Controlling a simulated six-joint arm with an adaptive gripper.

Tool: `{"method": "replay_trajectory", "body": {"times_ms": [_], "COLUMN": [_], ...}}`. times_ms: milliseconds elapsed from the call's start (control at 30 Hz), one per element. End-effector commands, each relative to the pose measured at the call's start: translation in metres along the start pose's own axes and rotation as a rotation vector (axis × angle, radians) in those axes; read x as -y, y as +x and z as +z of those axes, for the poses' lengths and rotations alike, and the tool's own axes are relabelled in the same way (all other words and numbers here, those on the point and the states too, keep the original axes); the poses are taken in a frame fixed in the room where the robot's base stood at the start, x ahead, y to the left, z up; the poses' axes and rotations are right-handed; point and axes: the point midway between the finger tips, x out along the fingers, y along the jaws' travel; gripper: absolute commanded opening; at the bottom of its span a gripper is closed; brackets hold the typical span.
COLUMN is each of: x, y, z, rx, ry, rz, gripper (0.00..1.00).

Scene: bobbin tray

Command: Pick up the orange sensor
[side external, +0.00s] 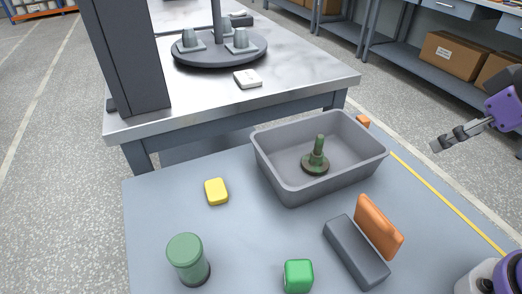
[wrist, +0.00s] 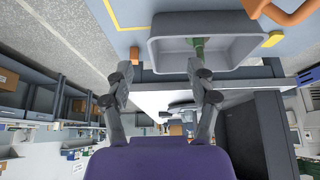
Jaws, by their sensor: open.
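Two orange things are in the side view, and I cannot tell for sure which is the sensor. My gripper (side external: 437,146) is at the right, above the table and apart from both. In the wrist view its fingers (wrist: 160,72) are spread, with nothing between them.
A grey tray (side external: 282,188) holds a green bobbin-like part (side external: 317,158). The dark grey block (side external: 355,252), yellow block (side external: 216,191), green block (side external: 298,275) and green cylinder (side external: 187,259) stand around it. Another table with a round stand (side external: 219,58) is behind.

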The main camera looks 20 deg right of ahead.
Motion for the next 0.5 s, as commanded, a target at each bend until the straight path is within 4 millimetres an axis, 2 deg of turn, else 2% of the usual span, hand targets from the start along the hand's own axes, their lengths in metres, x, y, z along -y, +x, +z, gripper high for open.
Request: {"method": "replay_trajectory", "body": {"times_ms": [167,267,367,500], "x": [-0.001,-0.004,-0.011,-0.029], "y": [0.0,0.004,0.015,0.048], "z": [-0.003,-0.017,-0.045,-0.094], "rx": [0.002,0.012,0.031,0.056], "ry": [0.002,0.012,0.033,0.071], "rz": [0.001,0.007,0.019,0.038], "gripper": [0.66,0.66,0.66,0.66]}}
